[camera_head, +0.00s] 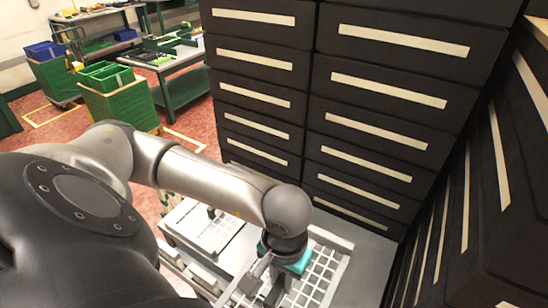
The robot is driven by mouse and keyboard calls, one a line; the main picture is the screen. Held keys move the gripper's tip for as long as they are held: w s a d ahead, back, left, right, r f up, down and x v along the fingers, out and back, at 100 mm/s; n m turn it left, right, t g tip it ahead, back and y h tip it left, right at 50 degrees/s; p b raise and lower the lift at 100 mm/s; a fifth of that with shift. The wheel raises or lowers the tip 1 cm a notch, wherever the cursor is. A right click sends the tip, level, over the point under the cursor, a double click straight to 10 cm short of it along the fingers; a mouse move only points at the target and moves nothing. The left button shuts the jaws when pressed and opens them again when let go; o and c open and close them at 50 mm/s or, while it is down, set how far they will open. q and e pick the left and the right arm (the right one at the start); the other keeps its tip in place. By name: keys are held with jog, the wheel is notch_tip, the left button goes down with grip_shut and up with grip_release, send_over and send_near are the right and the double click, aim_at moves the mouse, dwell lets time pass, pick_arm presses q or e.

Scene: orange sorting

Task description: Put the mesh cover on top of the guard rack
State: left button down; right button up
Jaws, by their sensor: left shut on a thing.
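My left arm reaches across from the left and down to the lower middle. My left gripper (268,287) points down below its teal wrist part and is shut on the mesh cover (323,268), a pale grid panel with a light frame. The wrist hides part of the grid, and the picture's lower edge cuts it off. Left of it, a pale frame with a finer grid (208,232) shows partly behind my arm; it may be the guard rack, but I cannot tell for sure. Whether the cover touches anything beneath is hidden. My right gripper is out of view.
Tall black drawer cabinets (370,100) with pale label strips stand close behind and to the right. Green crates (118,92) on carts and a green workbench (172,70) stand at the back left. Grey floor (368,262) shows between the grid and the right cabinets.

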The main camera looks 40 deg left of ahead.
pick_arm(q)
jog(key=w, duration=0.2)
jog(key=w+a, duration=0.1)
jog(key=w, duration=0.1)
jog(key=shift+w+f, duration=0.1)
jog(key=shift+f, duration=0.25)
jog(key=w, duration=0.3)
jog(key=shift+w+a+f+b, duration=0.15)
jog(key=shift+a+f+b, duration=0.1)
jog(key=shift+a+b, duration=0.1)
jog(key=w, duration=0.3)
jog(key=shift+w+a+f+b, duration=0.1)
jog(key=shift+a+f+b, duration=0.2)
jog(key=shift+a+b, duration=0.1)
jog(key=w, duration=0.1)
jog(key=w+b, duration=0.1)
jog(key=w, duration=0.1)
jog(key=w+a+f, duration=0.1)
jog(key=shift+w+b, duration=0.4)
notch_tip(320, 180, down, 8)
jog(key=b, duration=0.7)
jog(key=shift+s+a+f+b, duration=0.1)
jog(key=shift+b, duration=0.3)
jog(key=c, duration=0.7)
grip_release()
notch_tip(320, 180, up, 15)
jog(key=p, duration=0.1)
send_over(317, 228)
jog(key=w, duration=0.1)
jog(key=shift+a, duration=0.3)
